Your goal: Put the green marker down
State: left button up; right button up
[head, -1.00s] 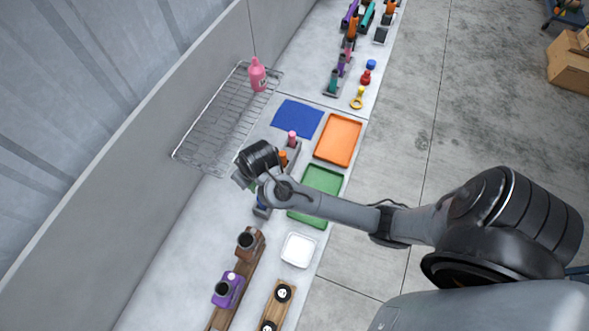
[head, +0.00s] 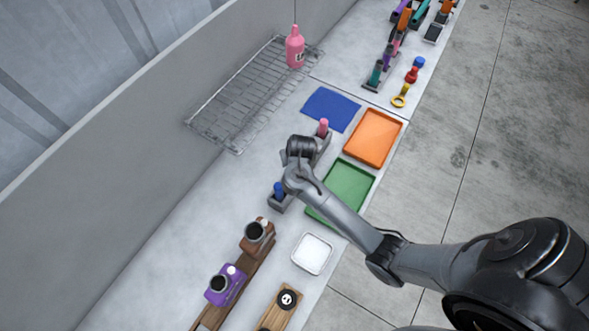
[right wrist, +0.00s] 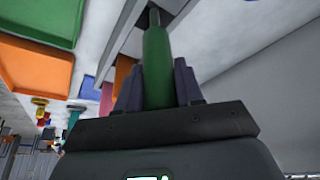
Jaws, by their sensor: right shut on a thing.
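The green marker (right wrist: 157,62) is between the fingers of my right gripper (right wrist: 158,80), which is shut on it. In the right wrist view its narrow tip points to the grey marker holder (right wrist: 130,35); I cannot tell whether it is seated there. The head view shows the holder (head: 277,204) under my right wrist, with a blue marker (head: 279,190) and a pink marker (head: 323,127) standing in it. An orange marker (right wrist: 122,72) shows in the right wrist view. My wrist hides the green marker and gripper fingers in the head view. My left gripper is not in view.
A green tray (head: 347,188), orange tray (head: 373,138) and blue cloth (head: 331,108) lie beside the holder. A wire rack (head: 235,105) with a pink bottle (head: 295,50) lies against the wall. A white dish (head: 312,254) and wooden stands are nearer. Left of the holder is clear.

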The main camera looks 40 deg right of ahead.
jog(key=shift+f, duration=0.85)
notch_tip(320, 180, down, 3)
jog(key=shift+r+b, duration=0.1)
jog(key=shift+b, duration=0.7)
jog(key=shift+f, duration=0.25)
jog(key=o, duration=1)
